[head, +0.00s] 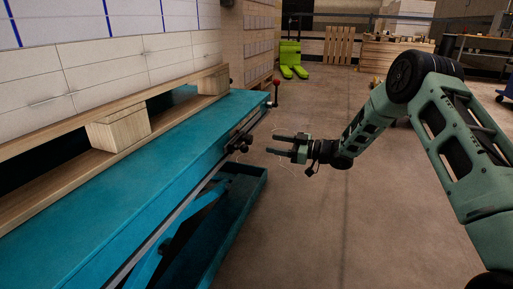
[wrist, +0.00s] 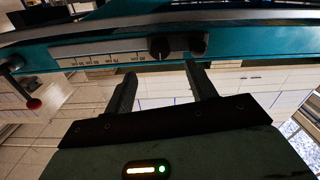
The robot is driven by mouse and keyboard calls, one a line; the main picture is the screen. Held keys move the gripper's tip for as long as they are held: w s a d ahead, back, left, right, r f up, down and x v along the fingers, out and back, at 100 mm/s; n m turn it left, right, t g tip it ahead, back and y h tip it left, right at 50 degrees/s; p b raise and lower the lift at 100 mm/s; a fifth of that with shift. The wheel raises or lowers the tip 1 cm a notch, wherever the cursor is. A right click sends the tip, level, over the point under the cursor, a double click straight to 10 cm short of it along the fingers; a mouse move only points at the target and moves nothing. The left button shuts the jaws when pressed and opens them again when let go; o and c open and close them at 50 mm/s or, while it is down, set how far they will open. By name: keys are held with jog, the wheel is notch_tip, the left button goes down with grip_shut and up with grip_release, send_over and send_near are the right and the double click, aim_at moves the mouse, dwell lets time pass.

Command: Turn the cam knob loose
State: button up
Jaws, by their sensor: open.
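A black round knob (wrist: 159,47), which looks like the cam knob, sits on the numbered scale rail along the teal table's edge in the wrist view. A second dark knob or block (wrist: 198,44) is just right of it. In the head view the small dark knobs (head: 239,146) are on the table's near side edge. My gripper (head: 271,143) is open and empty, its fingers pointing at that edge with a gap between. In the wrist view my gripper (wrist: 161,70) has its two fingertips short of the rail, the black knob roughly between them in the picture.
The teal lift table (head: 150,165) carries a wooden pallet (head: 120,130) with white wrapped reams (head: 120,60). A red-ball lever (head: 276,82) stands at its far corner, and its red ball (wrist: 33,103) shows in the wrist view.

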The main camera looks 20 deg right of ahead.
aim_at(252, 140)
jog(key=b+x, duration=0.2)
jog(key=x, duration=0.4)
jog(key=shift+f, duration=0.15)
jog(key=shift+b+x, duration=0.4)
jog(key=shift+x, duration=0.45)
jog(key=c, duration=1)
